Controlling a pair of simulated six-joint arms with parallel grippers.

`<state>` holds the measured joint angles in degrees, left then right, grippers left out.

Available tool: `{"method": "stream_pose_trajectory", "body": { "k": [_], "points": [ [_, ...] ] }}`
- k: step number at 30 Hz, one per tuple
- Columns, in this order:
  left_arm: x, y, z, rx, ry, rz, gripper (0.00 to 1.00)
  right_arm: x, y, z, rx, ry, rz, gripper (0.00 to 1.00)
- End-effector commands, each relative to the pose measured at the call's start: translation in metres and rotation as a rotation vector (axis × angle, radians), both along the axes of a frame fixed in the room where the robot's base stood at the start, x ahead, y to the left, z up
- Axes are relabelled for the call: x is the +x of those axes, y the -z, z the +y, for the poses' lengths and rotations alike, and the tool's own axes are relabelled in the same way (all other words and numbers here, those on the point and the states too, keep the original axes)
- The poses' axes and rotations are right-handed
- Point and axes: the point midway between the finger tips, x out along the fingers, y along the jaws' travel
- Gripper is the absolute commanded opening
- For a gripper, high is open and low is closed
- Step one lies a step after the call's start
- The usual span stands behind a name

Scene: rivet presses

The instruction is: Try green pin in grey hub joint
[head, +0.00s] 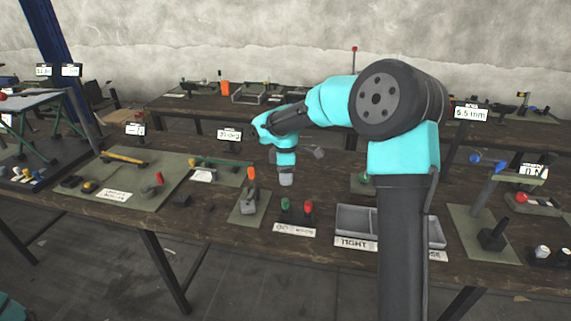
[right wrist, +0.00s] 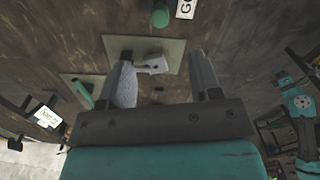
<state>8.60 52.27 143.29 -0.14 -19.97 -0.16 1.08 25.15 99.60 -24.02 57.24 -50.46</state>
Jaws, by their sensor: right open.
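The green pin (head: 285,204) stands beside a red pin (head: 308,206) in a dark holder on the bench. A green cylinder (right wrist: 160,14) shows at the top of the right wrist view, beside a "GO" label. A grey piece (right wrist: 150,63), which looks like the grey hub joint, lies on a green mat beyond my fingers there. My left gripper is out of view.
A grey divided tray (head: 350,219) labelled "TIGHT" stands right of the pins, partly behind my right arm. An orange-handled fixture (head: 251,175) is left of the pins.

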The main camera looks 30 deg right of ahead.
Motion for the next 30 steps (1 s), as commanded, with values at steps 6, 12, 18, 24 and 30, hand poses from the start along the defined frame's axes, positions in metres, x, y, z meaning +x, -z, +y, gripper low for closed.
{"method": "stream_pose_trajectory", "body": {
  "k": [6, 12, 18, 24, 30],
  "points": [
    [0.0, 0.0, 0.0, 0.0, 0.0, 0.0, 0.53, 0.0, -0.03, 0.0, 0.0, 0.0, -0.002, 0.58],
    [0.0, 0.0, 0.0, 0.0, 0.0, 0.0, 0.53, 0.0, -0.037, 0.0, 0.0, 0.0, 0.001, 0.58],
    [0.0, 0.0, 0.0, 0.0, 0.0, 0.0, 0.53, 0.0, -0.036, 0.0, 0.0, 0.0, 0.0, 0.58],
    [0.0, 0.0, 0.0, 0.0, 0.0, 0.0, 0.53, 0.0, -0.036, 0.0, 0.0, 0.0, 0.0, 0.58],
    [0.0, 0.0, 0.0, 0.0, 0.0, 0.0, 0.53, 0.0, -0.036, 0.0, 0.0, 0.0, 0.0, 0.58]
  ]
}}
